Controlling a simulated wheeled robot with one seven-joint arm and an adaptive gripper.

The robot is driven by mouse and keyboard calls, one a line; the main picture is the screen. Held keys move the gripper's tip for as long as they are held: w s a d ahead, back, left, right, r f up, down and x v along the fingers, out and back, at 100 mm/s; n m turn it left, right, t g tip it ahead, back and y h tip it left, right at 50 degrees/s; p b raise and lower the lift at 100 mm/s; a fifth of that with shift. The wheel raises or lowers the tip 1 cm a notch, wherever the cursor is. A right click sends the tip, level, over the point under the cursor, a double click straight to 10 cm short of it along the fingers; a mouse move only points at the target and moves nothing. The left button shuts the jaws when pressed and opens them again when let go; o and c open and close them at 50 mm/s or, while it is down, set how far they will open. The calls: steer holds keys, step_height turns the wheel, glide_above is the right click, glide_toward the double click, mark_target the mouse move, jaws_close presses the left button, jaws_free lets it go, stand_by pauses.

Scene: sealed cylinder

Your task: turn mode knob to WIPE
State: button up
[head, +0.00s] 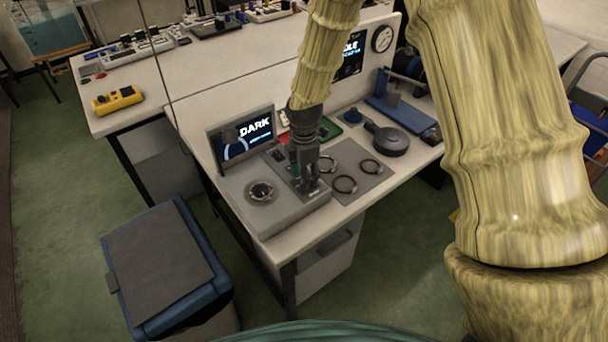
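A grey console (277,218) stands at the near end of the white bench. A lit display (256,131) at its back reads "DARK". A round dark dial in a pale ring (262,191) sits on the console's top, left of my gripper; its markings are too small to read, and I cannot tell if it is the mode knob. My gripper (310,188) points down at the console's right part, its fingertips low over or on the surface. The arm and fingers hide what is under them. I cannot tell whether the fingers are open or touch anything.
A grey mat (351,196) with dark rings lies right of the console. A black round pan-like object (390,141) and a blue tray (402,113) lie farther back. A gauge (382,39) is on the rear panel. A blue bin with a grey lid (160,265) stands on the floor, front left.

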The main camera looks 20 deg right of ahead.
steer(key=shift+f, duration=0.4)
steer(key=c, duration=1)
steer(key=shift+c, duration=0.2)
